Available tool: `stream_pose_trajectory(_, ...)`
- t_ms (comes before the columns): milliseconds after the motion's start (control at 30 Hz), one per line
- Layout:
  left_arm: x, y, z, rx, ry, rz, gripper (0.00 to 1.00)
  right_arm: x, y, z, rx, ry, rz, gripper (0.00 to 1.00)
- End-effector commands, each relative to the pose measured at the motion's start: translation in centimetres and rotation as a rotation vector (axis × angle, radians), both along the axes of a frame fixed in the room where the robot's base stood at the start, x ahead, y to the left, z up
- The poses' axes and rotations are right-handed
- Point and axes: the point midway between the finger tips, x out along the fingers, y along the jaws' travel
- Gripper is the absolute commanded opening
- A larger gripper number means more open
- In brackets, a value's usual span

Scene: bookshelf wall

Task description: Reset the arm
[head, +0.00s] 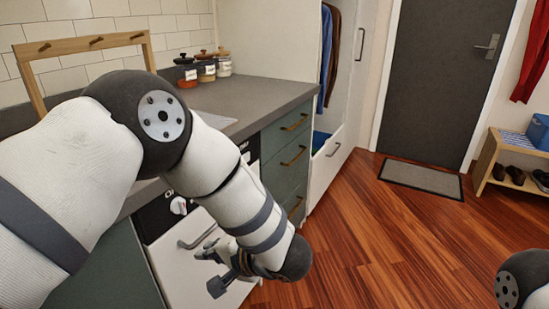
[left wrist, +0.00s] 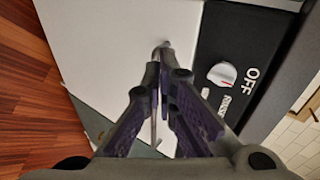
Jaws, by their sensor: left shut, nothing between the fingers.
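My left arm reaches in from the left in the head view and bends down in front of a white oven (head: 178,262). My left gripper (head: 212,262) is beside the oven front, near its bar handle (head: 197,238). In the left wrist view the fingers of my left gripper (left wrist: 162,52) are shut with nothing between them. Behind them are the white oven front (left wrist: 95,60) and a black control panel with a white knob (left wrist: 221,75) near the word OFF. My right gripper is out of view; only part of my right arm shows at the lower right corner.
A grey counter (head: 255,95) bears several lidded jars (head: 206,68) at the back. Green drawers (head: 284,147) stand right of the oven, then an open white wardrobe (head: 328,165). A low shoe bench (head: 490,160) stands at right. The wooden floor (head: 390,240) is clear.

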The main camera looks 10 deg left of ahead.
Motion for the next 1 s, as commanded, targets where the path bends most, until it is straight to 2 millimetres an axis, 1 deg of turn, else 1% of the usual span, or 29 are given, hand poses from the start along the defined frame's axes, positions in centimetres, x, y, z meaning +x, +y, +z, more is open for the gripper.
stream_pose_trajectory(33,-0.8,1.2,-1.8,-0.028,-0.041,-0.037,0.00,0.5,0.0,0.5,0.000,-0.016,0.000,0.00)
stream_pose_trajectory(67,-1.5,1.8,-3.4,-0.068,-0.074,-0.070,0.00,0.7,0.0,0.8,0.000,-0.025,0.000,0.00)
stream_pose_trajectory(100,-3.2,2.4,-6.0,-0.153,-0.102,-0.109,0.00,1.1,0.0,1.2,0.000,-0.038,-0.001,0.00)
stream_pose_trajectory(133,-5.1,2.7,-8.2,-0.236,-0.105,-0.129,0.00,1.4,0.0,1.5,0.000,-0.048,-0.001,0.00)
stream_pose_trajectory(167,-7.3,2.8,-10.1,-0.326,-0.094,-0.133,0.00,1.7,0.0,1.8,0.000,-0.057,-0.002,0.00)
stream_pose_trajectory(200,-10.7,2.7,-12.4,-0.439,-0.060,-0.119,0.00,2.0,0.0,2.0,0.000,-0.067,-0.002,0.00)
stream_pose_trajectory(267,-16.1,2.6,-14.8,-0.588,0.014,-0.062,0.00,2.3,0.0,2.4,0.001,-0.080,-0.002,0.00)
stream_pose_trajectory(300,-19.9,2.5,-15.8,-0.671,0.072,-0.005,0.00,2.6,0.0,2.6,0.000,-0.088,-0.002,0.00)
stream_pose_trajectory(367,-25.4,2.3,-16.5,-0.774,0.163,0.092,0.00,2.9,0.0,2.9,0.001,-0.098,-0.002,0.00)
stream_pose_trajectory(400,-28.9,2.1,-16.5,-0.825,0.222,0.162,0.00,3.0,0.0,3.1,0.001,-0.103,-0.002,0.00)
stream_pose_trajectory(500,-35.6,1.9,-15.7,-0.901,0.344,0.317,0.00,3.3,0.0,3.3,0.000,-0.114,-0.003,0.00)
stream_pose_trajectory(533,-37.0,1.8,-15.4,-0.915,0.371,0.354,0.00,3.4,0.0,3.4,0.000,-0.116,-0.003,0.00)
stream_pose_trajectory(600,-39.4,1.7,-14.8,-0.933,0.416,0.418,0.00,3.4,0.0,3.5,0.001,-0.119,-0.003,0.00)
stream_pose_trajectory(700,-40.9,1.5,-14.4,-0.944,0.446,0.459,0.00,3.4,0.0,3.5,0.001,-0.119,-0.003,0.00)
stream_pose_trajectory(1000,-40.9,1.5,-14.5,-0.945,0.445,0.460,0.00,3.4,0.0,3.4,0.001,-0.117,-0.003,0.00)
